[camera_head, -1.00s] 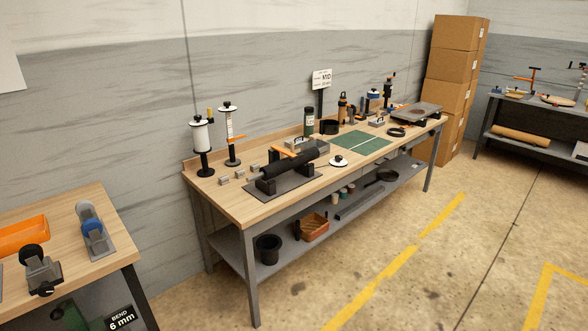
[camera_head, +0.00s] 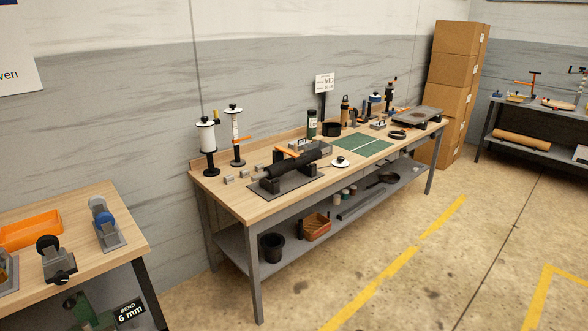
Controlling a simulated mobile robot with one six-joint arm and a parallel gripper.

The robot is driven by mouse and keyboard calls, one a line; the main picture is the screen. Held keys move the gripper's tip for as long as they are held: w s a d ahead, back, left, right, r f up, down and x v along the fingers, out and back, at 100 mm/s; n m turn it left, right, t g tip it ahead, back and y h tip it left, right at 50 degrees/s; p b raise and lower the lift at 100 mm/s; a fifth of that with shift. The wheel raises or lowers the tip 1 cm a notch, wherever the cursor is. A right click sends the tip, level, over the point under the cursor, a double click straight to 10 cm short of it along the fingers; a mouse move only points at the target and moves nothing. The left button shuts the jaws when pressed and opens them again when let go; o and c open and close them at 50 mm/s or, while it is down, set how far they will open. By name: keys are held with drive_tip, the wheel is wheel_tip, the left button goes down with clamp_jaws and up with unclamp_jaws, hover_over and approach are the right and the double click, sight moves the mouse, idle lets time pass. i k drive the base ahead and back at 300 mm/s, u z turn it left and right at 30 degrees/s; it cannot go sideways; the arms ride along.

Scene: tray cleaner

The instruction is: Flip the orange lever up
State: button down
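A small orange bar (camera_head: 287,152), lever-like, shows at the black cylindrical device (camera_head: 291,165) on the near part of the long workbench. It looks roughly flat rather than upright, but it is too small to tell its exact pose. The device rests on a dark plate (camera_head: 274,191). A flat grey tray-like unit (camera_head: 418,115) sits at the bench's far end, with a small orange bit beside its left edge. I cannot tell for sure which orange part is the task's lever. My gripper is not in view.
The long wooden bench (camera_head: 240,207) stands against the wall, with a lower shelf. A nearer bench (camera_head: 90,200) at left holds an orange tray (camera_head: 30,228) and clamp-like tools. Stacked boxes (camera_head: 455,90) stand in the far corner. The floor (camera_head: 390,270) in front is open.

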sight(296, 157)
drive_tip(key=z, duration=0.05)
drive_tip(key=i, duration=0.95)
